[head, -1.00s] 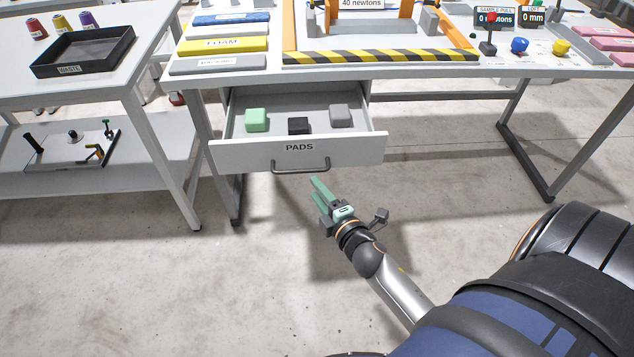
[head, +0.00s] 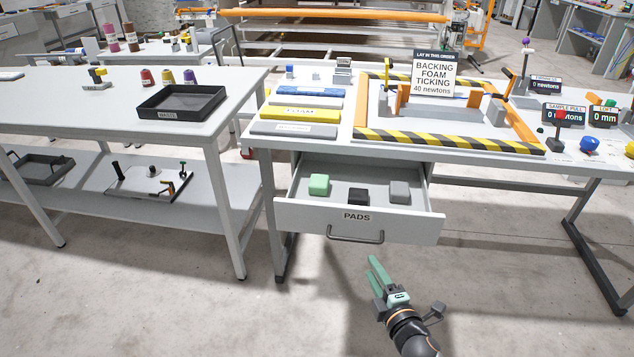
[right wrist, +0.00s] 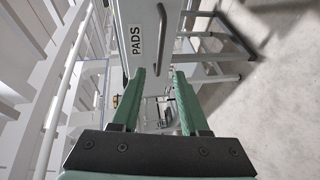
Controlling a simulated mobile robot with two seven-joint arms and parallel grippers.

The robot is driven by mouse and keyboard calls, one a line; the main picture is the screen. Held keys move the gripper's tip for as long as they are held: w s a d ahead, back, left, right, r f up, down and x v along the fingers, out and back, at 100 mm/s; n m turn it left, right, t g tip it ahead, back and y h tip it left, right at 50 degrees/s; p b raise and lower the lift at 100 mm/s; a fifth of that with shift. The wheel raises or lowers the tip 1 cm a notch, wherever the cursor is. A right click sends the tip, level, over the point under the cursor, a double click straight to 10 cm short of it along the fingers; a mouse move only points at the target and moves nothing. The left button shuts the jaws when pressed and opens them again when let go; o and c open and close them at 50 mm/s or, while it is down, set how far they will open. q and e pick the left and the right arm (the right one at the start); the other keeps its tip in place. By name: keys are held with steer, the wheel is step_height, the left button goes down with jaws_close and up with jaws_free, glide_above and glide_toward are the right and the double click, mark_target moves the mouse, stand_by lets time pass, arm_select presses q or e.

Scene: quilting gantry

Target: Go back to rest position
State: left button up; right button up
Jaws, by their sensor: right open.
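My right gripper (head: 379,275) is open and empty, in front of and below the drawer handle, apart from it. In the right wrist view its two green fingers (right wrist: 157,98) are spread with nothing between them. The PADS drawer (head: 300,214) stands pulled out under the bench. It holds a green pad (head: 319,184), a black pad (head: 357,196) and a grey pad (head: 399,191). The drawer front also shows in the right wrist view (right wrist: 133,70). My left gripper is not in view.
A side table (head: 90,95) at the left holds a black tray (head: 181,112) and spools. The floor (head: 200,310) in front is clear.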

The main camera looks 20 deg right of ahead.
steer(key=s+a+f+m+g+y+p, duration=0.2)
steer(key=s+a+m, duration=0.4)
steer(key=s, duration=0.3)
steer(key=s+a+f+m+g+y+p, duration=0.2)
steer(key=s+a+m+g+p, duration=0.2)
steer(key=s+a+m+p, duration=0.2)
steer(key=s+a+m, duration=0.1)
steer(key=s, duration=0.1)
steer(key=shift+s+a+m+g, duration=0.3)
steer(key=shift+s+a, duration=0.1)
stand_by(0.4)
stand_by(1.7)
